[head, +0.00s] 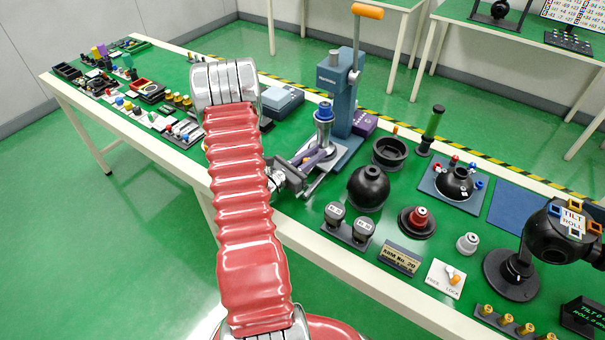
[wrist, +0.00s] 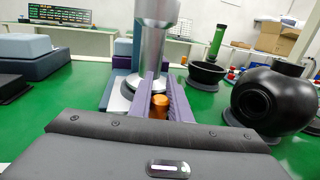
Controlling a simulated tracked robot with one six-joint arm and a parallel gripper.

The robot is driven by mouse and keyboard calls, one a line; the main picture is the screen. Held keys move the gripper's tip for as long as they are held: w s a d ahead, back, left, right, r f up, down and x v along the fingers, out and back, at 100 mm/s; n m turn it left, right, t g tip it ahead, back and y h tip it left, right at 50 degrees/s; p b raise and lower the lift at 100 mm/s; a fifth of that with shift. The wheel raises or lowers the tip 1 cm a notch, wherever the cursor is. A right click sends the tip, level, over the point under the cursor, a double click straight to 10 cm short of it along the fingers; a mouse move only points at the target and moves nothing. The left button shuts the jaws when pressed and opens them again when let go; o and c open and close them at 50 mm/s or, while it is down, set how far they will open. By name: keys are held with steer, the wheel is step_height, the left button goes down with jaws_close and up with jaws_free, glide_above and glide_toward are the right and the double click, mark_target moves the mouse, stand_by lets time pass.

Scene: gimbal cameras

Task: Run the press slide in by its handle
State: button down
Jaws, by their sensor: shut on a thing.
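The blue press (head: 337,88) with an orange-handled lever stands on the green bench.
Right of the press stand a black bowl (head: 390,152) and a black ball (head: 368,187). Two capped knobs (head: 348,222) are on the near right. A grey-blue box (head: 283,101) lies behind left. The bench's near edge runs under my arm.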

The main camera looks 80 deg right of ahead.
mark_target(322, 147)
steer(key=shift+s+d, duration=0.1)
steer(key=shift+d, duration=0.15)
steer(key=shift+x, duration=1)
steer(key=shift+s+d, duration=0.1)
steer(key=shift+d, duration=0.55)
steer(key=c, duration=1.6)
jaws_free()
steer(key=shift+c, duration=0.2)
steer(key=v, duration=1.4)
